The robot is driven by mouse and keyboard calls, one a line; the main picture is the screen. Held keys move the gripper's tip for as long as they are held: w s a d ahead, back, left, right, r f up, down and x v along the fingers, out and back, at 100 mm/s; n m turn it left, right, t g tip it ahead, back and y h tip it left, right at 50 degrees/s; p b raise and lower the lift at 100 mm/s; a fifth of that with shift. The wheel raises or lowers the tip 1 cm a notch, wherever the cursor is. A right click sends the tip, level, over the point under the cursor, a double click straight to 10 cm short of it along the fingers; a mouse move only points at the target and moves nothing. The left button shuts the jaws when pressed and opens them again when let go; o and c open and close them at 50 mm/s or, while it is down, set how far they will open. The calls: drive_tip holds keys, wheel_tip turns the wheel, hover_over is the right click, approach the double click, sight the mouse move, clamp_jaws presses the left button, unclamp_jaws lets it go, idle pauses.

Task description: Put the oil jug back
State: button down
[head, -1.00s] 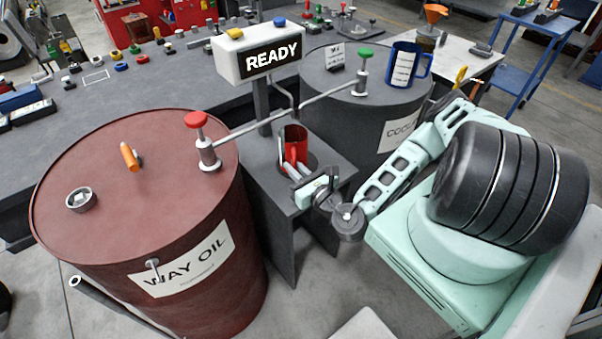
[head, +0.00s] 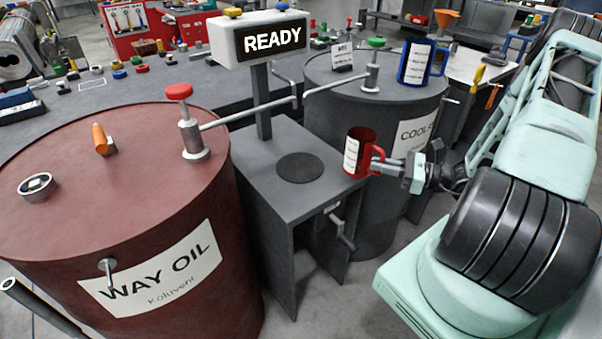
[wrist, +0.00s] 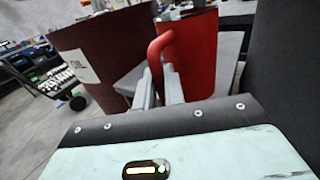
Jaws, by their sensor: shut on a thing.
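The red jug (head: 358,152), with a white label, is held upright by its handle in my gripper (head: 380,164). In the head view it is at the right edge of the grey stand, to the right of the dark round pad (head: 300,167) on the stand's top, which is bare. The wrist view shows the red jug (wrist: 192,60) close up, with the fingers (wrist: 158,88) shut at its handle. The dark red barrel (head: 105,180) labelled WAY OIL stands on the left. A blue jug (head: 415,64) with a white label stands on the grey coolant barrel (head: 340,85).
A sign reading READY (head: 262,38) rises on a post behind the pad. Red-knobbed (head: 180,92) and green-knobbed (head: 375,43) taps have spouts reaching toward the stand. A crank handle (head: 342,230) sticks out of the stand's front. A long grey bench lies behind.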

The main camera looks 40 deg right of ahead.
drive_tip(key=shift+f+p+x, duration=0.35)
drive_tip(key=shift+f+x, duration=0.25)
drive_tip(key=shift+x, duration=2.3)
drive_tip(key=shift+f+p+x, duration=0.35)
drive_tip(key=shift+f+x, duration=0.25)
drive_tip(key=shift+x, duration=2.3)
drive_tip(key=shift+f+p+x, duration=0.35)
drive_tip(key=shift+f+x, duration=0.25)
drive_tip(key=shift+x, duration=2.3)
drive_tip(key=shift+f, duration=0.2)
drive_tip(key=c, duration=1.5)
unclamp_jaws()
